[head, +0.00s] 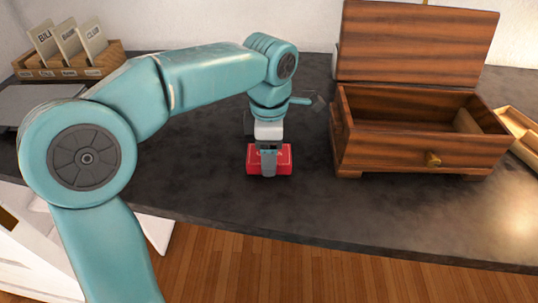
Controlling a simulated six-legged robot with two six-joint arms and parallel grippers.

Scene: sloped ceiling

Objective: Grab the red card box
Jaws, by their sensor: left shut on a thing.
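The red card box (284,161) is on or just above the dark countertop, near the middle of the head view; I cannot tell whether it touches the surface. My left gripper (268,163) comes down over it from above and is shut on it. One grey finger crosses the box's near face and hides its middle. My left arm reaches in from the left side of the picture. My right gripper is not in view.
An open wooden chest (420,153) with its lid raised stands to the right of the box. A card organiser (70,70) stands at the back left. A light wooden tray (522,135) is at the right edge. The counter's front is clear.

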